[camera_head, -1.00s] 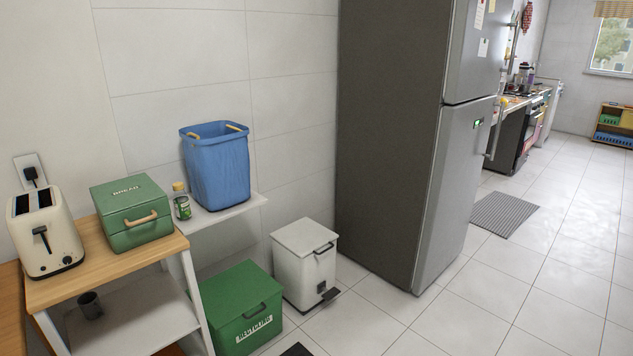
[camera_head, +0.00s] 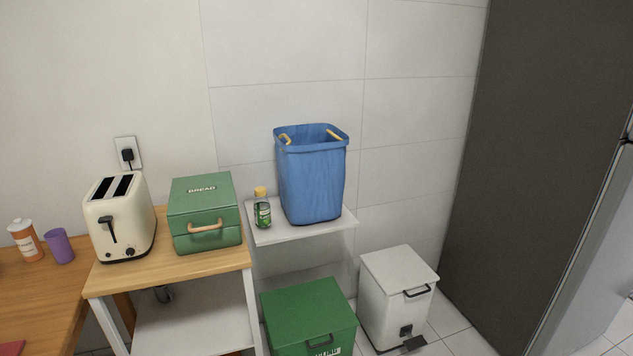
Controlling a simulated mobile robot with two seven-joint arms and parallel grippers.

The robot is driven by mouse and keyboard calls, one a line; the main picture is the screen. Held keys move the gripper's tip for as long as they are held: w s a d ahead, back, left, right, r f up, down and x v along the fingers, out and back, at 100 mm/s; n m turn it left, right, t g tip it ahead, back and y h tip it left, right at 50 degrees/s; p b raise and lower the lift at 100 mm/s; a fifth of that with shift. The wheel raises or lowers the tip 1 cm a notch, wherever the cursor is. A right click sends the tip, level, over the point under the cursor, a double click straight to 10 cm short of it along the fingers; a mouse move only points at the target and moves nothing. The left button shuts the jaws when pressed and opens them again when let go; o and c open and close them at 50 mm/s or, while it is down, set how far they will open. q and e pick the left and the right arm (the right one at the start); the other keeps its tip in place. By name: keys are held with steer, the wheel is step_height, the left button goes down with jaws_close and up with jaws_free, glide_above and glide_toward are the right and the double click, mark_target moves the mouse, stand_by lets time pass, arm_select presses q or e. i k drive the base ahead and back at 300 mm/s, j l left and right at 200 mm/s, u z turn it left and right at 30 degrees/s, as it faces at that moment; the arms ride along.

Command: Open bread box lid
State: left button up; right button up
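The green bread box (camera_head: 205,213) stands on the wooden top of a small shelf unit, left of centre. Its lid (camera_head: 202,191) carries the word BREAD and is closed. A light wooden handle (camera_head: 206,228) is on its front. Neither of my grippers shows in the head view.
A cream toaster (camera_head: 119,219) stands close left of the bread box. A small jar (camera_head: 262,209) and a blue bin (camera_head: 311,175) stand on a white shelf (camera_head: 275,236) to its right. A green recycling box (camera_head: 308,317) and white pedal bin (camera_head: 396,293) are on the floor.

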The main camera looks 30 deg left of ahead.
mark_target(200, 203)
steer(key=i+u, duration=0.2)
steer(key=u, duration=0.15)
steer(key=i+u, duration=0.2)
steer(key=u, duration=0.15)
steer(key=i+l+u, duration=0.1)
steer(key=u, duration=0.25)
steer(key=i, duration=0.15)
